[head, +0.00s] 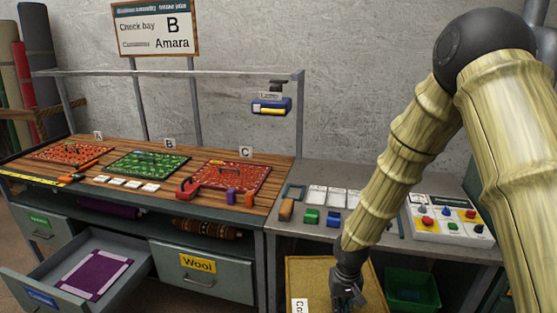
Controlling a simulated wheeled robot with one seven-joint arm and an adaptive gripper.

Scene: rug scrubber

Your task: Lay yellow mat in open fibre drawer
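A mustard-yellow panel (312,270) with a darker edge and a white tag starting "Co" shows at the bottom centre, cut off by the picture's edge. It is the only large yellow piece in view; I cannot tell whether it is the mat. My gripper (347,298) points down in front of its right part. Its fingertips are small and dark, so I cannot tell whether they are open, shut or touching the panel. The open drawer (128,288) at the lower left has a blue label, too small to read. A purple mat with a pale border (95,273) lies flat in it.
The shut Wool drawer (205,290) is right of the open one; a green-labelled drawer (35,228) is behind. Red, green and red patterned mats lie on the wooden bench (215,205) under signs A, B, C. A button panel (450,218) and green bin (410,285) are at right.

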